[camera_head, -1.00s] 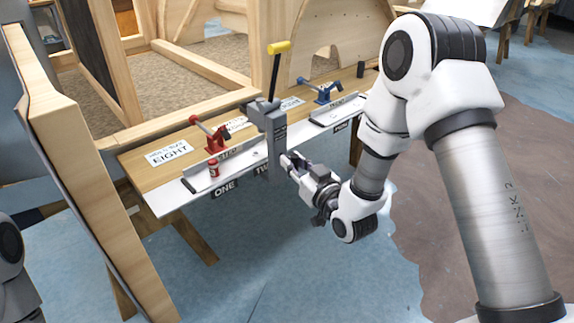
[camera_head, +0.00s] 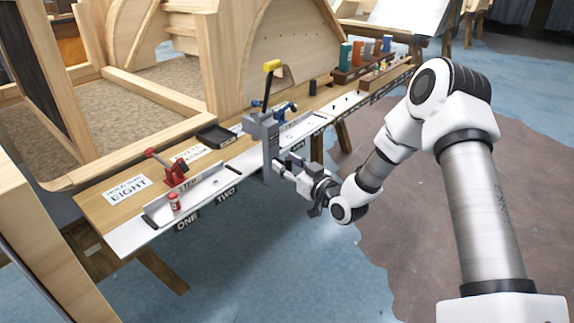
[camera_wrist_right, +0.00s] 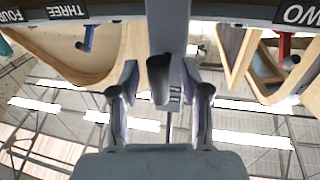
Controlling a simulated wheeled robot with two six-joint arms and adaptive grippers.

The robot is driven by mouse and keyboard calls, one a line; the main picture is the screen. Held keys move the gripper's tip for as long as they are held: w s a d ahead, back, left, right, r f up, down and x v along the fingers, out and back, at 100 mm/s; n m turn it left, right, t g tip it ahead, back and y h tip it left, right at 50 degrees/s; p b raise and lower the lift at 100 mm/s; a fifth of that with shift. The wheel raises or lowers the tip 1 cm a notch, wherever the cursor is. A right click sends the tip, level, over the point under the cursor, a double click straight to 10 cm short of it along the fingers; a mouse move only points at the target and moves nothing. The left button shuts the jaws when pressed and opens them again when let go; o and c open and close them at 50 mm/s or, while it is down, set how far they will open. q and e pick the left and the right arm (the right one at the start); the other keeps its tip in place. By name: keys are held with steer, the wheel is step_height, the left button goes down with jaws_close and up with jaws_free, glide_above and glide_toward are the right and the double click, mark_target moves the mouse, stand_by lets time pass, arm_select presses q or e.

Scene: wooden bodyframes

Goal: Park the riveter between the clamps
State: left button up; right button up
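The riveter (camera_head: 270,140) is a tall grey tool with a yellow-tipped lever (camera_head: 271,66). It stands upright at the front edge of the bench, and its lower end shows below that edge. My left gripper is out of view.
The bench (camera_head: 92,207) has a white front strip labelled ONE, TWO and onward. Coloured blocks (camera_head: 364,53) stand at the far right. A wooden panel (camera_head: 35,245) rises at the left.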

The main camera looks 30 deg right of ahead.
steer(key=s+d, duration=0.1)
steer(key=s, duration=1.1)
steer(key=shift+d, duration=0.4)
